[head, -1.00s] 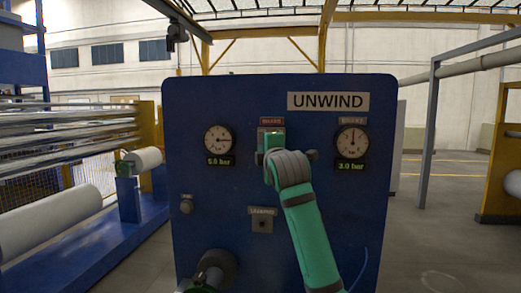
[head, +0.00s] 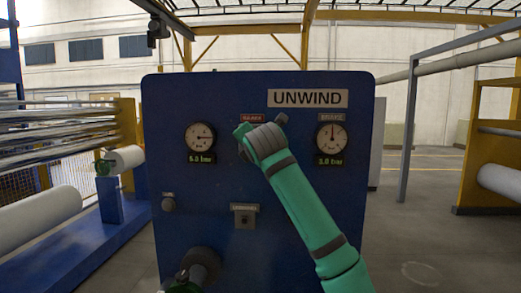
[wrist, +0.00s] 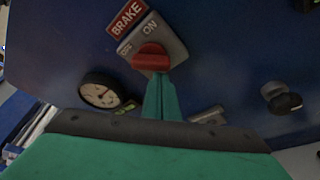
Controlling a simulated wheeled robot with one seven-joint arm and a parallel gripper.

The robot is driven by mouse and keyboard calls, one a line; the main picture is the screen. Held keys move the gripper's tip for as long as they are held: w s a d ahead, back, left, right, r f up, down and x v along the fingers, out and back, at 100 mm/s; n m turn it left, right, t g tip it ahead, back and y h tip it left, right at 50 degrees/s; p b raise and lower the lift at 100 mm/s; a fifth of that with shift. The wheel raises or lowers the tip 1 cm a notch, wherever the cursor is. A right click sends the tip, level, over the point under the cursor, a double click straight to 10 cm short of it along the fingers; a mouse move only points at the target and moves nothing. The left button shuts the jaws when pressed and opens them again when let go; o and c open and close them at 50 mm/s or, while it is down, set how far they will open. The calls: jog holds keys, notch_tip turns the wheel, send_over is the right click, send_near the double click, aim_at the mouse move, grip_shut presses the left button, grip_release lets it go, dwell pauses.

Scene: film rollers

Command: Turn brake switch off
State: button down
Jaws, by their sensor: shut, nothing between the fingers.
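The brake switch is a red rotary knob (wrist: 150,57) on a grey plate (wrist: 168,40). In the wrist view the plate bears the word ON, and a red BRAKE label (wrist: 127,18) sits beside it. My gripper (wrist: 160,78) is shut and empty, its teal fingertips right at the knob's lower edge; I cannot tell whether they touch it. In the head view my gripper (head: 243,131) is in front of the switch below the red label (head: 252,118) and hides the knob.
The blue UNWIND panel (head: 190,255) carries a left gauge (head: 200,137), a right brake gauge (head: 331,137) and a lower switch (head: 245,215). A round shaft (head: 203,262) juts out at the lower left.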

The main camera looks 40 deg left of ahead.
jog(key=shift+d, duration=0.1)
dwell(0.5)
jog(key=s+d, duration=0.4)
jog(key=s, duration=0.4)
jog(key=shift+d+f, duration=0.25)
jog(key=shift+d, duration=0.15)
dwell(0.5)
